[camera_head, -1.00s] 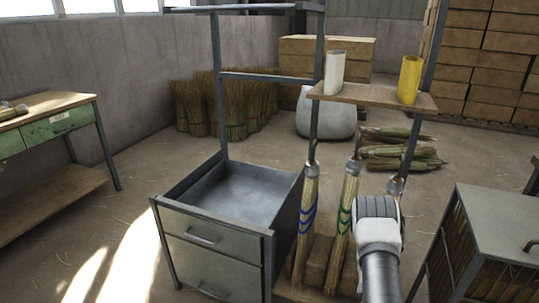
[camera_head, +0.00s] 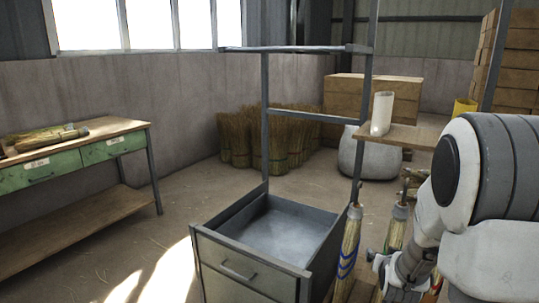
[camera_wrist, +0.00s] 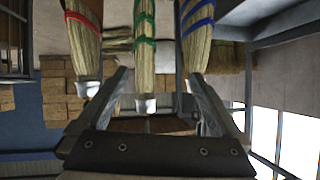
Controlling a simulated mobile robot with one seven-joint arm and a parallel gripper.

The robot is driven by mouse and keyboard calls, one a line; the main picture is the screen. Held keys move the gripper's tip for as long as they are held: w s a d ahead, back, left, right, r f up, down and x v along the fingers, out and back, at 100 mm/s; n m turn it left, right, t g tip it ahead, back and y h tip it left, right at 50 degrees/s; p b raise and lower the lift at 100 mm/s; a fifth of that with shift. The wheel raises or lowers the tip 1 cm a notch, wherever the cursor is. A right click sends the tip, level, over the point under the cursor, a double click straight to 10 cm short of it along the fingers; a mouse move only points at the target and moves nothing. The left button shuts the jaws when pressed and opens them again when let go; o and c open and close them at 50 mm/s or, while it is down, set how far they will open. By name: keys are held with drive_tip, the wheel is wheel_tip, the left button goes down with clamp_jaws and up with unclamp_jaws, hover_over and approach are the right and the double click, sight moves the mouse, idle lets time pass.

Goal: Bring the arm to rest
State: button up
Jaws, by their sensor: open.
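My arm fills the right side of the head view, with its wrist end (camera_head: 400,272) low in front of the brooms. In the wrist view my gripper (camera_wrist: 157,82) is open, its two fingers spread wide with nothing held between them. Beyond the fingers are a red-banded broom (camera_wrist: 84,40), a green-banded broom (camera_wrist: 145,45) and a blue-banded broom (camera_wrist: 197,35). In the head view the blue-banded broom (camera_head: 350,245) and the green-banded broom (camera_head: 395,235) stand beside the metal rack. The red-banded one is mostly hidden behind my arm.
An open-topped metal drawer cabinet (camera_head: 240,250) stands front centre. A small wooden shelf (camera_head: 415,133) holds a white cylinder (camera_head: 381,113) and a yellow one (camera_head: 464,107). A green-drawered workbench (camera_head: 60,160) stands left. Straw bundles (camera_head: 270,140) stand at the back. Floor between bench and cabinet is clear.

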drive_tip(key=s+a+r+n+y, duration=0.1)
drive_tip(key=s+a+r+y, duration=0.1)
drive_tip(key=s+a+r, duration=0.3)
drive_tip(key=s+a+r+n+g+y, duration=0.1)
drive_tip(key=s+a+r+n+g, duration=0.15)
drive_tip(key=s+a+r, duration=0.6)
drive_tip(key=s+a+r+n+g+y, duration=0.1)
drive_tip(key=s+a+n+g, duration=0.15)
drive_tip(key=s, duration=1.15)
wheel_tip(320, 180, up, 24)
drive_tip(key=p, duration=2.4)
drive_tip(key=shift+s+f+m+g, duration=0.25)
drive_tip(key=shift+s+m+g, duration=0.05)
drive_tip(key=shift+s, duration=0.1)
